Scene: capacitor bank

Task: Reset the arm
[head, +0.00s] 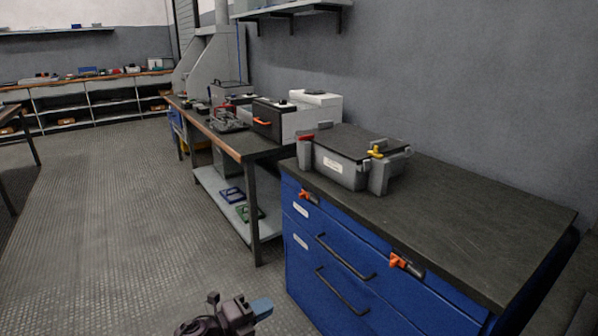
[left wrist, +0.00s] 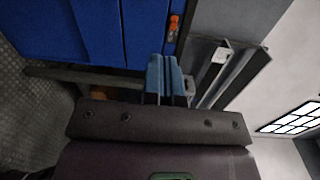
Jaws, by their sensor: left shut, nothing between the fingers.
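My left gripper (head: 262,306) shows at the bottom of the head view, over the floor in front of the blue cabinet (head: 330,270). Its blue fingertips are together and hold nothing. In the left wrist view the shut blue fingers (left wrist: 164,76) point toward the blue cabinet front (left wrist: 100,32), apart from it as far as I can tell. My right gripper is not in view.
A grey box (head: 340,170) with red and yellow parts stands on the cabinet's dark top (head: 480,215). Orange clips (head: 405,265) and black handles (head: 345,258) stick out from the cabinet front. A long bench (head: 250,143) with equipment runs behind. The floor (head: 110,220) at left is clear.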

